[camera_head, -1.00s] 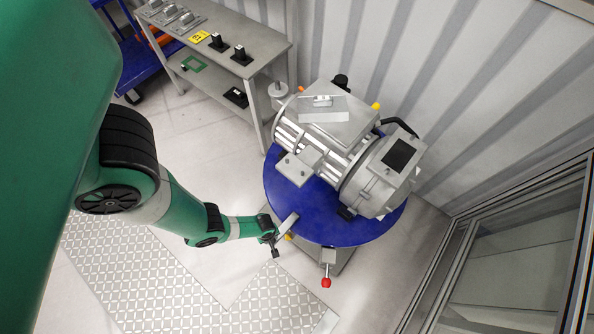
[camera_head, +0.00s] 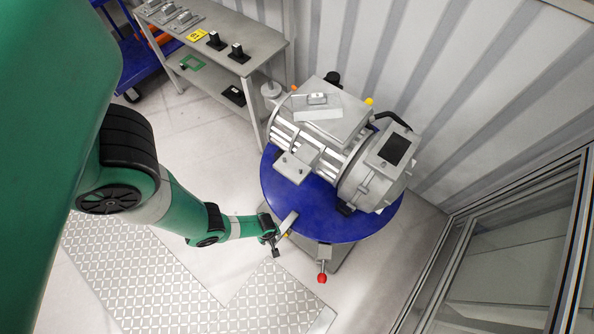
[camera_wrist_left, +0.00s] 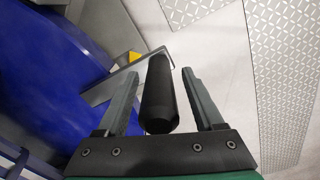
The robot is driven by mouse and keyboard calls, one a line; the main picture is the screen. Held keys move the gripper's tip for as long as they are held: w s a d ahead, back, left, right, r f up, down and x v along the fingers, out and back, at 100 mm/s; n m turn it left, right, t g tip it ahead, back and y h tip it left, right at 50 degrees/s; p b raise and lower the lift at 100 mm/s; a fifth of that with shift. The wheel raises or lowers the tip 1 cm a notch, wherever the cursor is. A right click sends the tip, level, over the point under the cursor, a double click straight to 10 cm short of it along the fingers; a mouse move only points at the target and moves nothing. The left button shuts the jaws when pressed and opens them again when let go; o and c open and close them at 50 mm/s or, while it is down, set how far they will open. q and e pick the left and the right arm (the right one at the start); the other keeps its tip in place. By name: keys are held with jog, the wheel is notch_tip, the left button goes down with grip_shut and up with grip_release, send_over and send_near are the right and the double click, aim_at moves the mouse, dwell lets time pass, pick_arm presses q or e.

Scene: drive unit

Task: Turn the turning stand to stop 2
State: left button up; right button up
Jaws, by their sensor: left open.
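The turning stand has a round blue top (camera_head: 310,218) and carries a grey motor unit (camera_head: 345,150). A metal bar (camera_head: 288,221) sticks out from its near left edge and ends in a black handle (camera_head: 276,252). In the left wrist view the black handle (camera_wrist_left: 160,95) lies between the two fingers of my left gripper (camera_wrist_left: 161,76). The fingers are open, with a gap on each side of the handle. The blue top (camera_wrist_left: 45,75) fills the left of that view. In the head view my left gripper (camera_head: 270,238) is at the bar's outer end. My right gripper is not in view.
A red-knobbed pin (camera_head: 322,278) stands out at the stand's front. A grey bench (camera_head: 262,58) with small parts and a yellow label is behind left. A ribbed wall is behind the stand, and a glazed frame (camera_head: 520,215) is at right. Floor is clear in front.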

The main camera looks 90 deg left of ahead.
pick_arm(q)
notch_tip(320, 180, up, 12)
jog(key=p, duration=0.8)
jog(key=shift+f, duration=0.2)
